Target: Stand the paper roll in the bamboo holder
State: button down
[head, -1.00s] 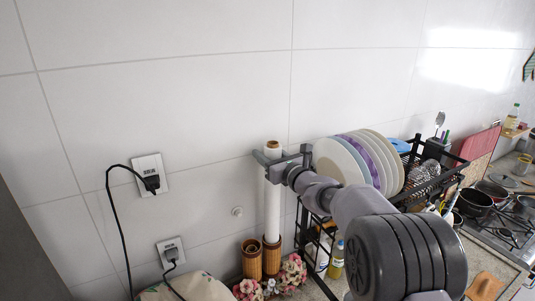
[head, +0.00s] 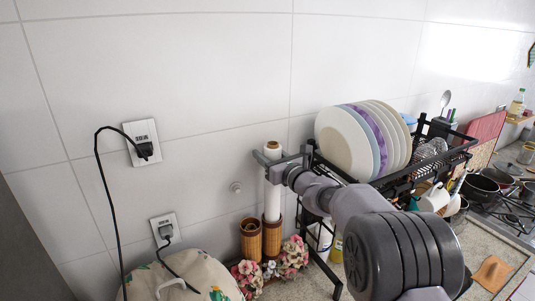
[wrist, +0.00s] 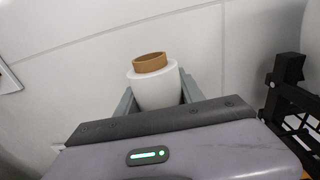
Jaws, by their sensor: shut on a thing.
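The paper roll (head: 272,202) is a tall white cylinder with a brown cardboard core. My gripper (head: 272,161) is shut around its upper part and holds it upright. In the wrist view the roll's top (wrist: 155,88) shows between the fingers. The bamboo holder (head: 272,242) has two brown cups side by side near the wall. The roll's lower end appears to be inside the right cup's mouth; its bottom is hidden. The left cup (head: 250,243) looks empty.
A black rack (head: 440,160) with several plates (head: 345,143) stands close on the right. Flowers (head: 293,256) sit in front of the holder. A covered item (head: 195,278) stands at lower left. Plugs and a black cord (head: 112,200) are on the wall.

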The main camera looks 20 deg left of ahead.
jog(key=shift+f+b, duration=4.35)
jog(key=shift+f, duration=0.9)
jog(key=c, duration=0.7)
grip_release()
jog(key=shift+o, duration=0.2)
